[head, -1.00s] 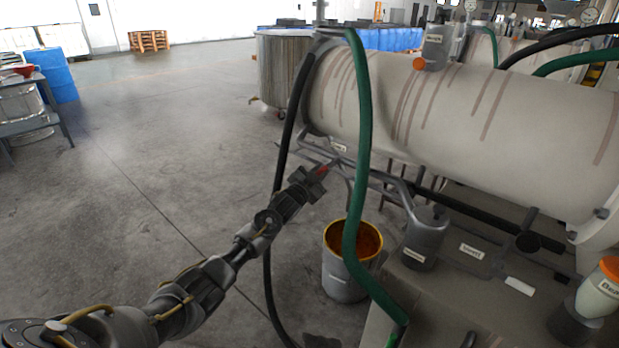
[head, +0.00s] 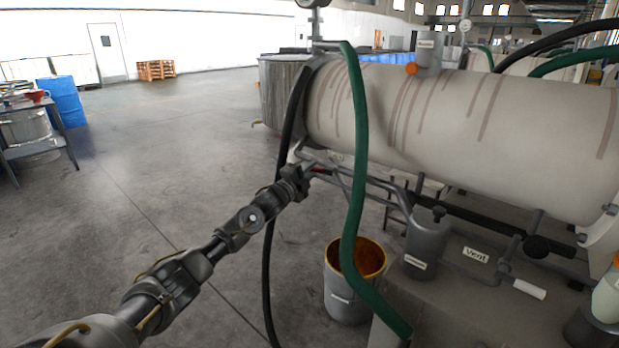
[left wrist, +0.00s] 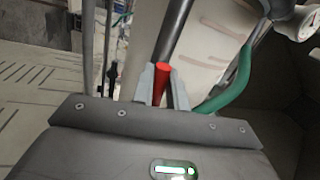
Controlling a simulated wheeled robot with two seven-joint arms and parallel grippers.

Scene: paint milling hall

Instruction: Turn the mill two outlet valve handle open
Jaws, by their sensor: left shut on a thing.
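The mill (head: 450,110) is a large pale horizontal cylinder with reddish drip streaks. The red valve handle (head: 319,171) shows as a small red piece below its left end. In the left wrist view the red handle (left wrist: 161,84) stands between the two grey fingers. My left gripper (head: 308,174) reaches in from the left and is shut on the red handle. Its fingers show in the left wrist view (left wrist: 160,86). The valve body is mostly hidden by the gripper. I cannot read which mill number this is. My right gripper is not in view.
A green hose (head: 356,200) hangs just right of the gripper, and a black hose (head: 281,180) crosses by the wrist. A grey bucket with a yellow rim (head: 345,297) stands below.

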